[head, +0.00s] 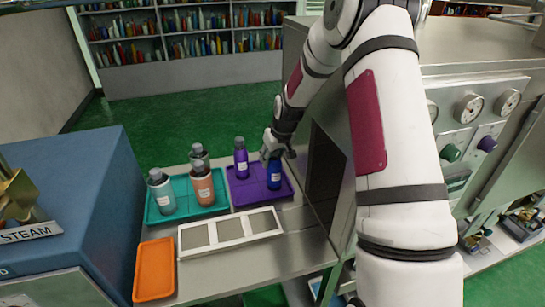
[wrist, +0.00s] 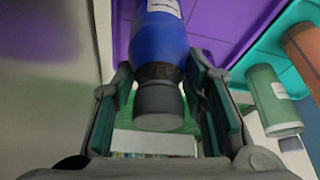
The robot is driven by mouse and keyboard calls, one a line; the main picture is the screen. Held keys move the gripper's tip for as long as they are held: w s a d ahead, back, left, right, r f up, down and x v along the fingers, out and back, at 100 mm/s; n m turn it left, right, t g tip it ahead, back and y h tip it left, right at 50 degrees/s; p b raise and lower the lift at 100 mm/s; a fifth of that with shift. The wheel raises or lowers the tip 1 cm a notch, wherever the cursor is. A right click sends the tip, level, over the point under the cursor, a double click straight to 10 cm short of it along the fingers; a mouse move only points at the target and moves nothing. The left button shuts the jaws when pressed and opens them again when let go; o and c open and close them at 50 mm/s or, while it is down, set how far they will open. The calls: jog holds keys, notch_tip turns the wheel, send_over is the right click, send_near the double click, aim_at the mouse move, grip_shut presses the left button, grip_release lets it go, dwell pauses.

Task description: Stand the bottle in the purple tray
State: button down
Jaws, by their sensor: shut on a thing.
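The blue bottle (head: 274,176) is upright over the right part of the purple tray (head: 248,196). Its base appears at or very near the tray floor; I cannot tell whether it touches. My gripper (head: 273,152) is shut around its neck, just below the dark grey cap. In the wrist view the blue bottle (wrist: 165,40) sits between both fingers (wrist: 160,78), with the purple tray (wrist: 222,18) behind it. A purple bottle (head: 241,160) with a grey cap stands in the same tray, to the left and apart from the blue one.
A white framed panel (head: 230,231) and an empty orange tray (head: 154,270) lie in front. A grey machine wall (head: 322,180) stands close right.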

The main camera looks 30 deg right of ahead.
jog(key=c, duration=1)
grip_release()
jog(key=shift+f, duration=0.1)
jog(key=shift+s+r, duration=0.1)
jog(key=shift+r, duration=0.4)
jog(key=v, duration=1.2)
jog(key=s+a+r, duration=1)
jog(key=s+r, duration=0.2)
jog(key=shift+t, duration=0.5)
jog(key=s+a+r, duration=0.1)
jog(key=s+a, duration=0.1)
jog(key=s, duration=0.4)
jog(key=s+a+r, duration=0.1)
jog(key=s+a, duration=0.1)
jog(key=s, duration=0.5)
jog(key=s+a+r, duration=0.1)
jog(key=s+a, duration=0.1)
jog(key=s, duration=0.5)
jog(key=shift+r, duration=0.35)
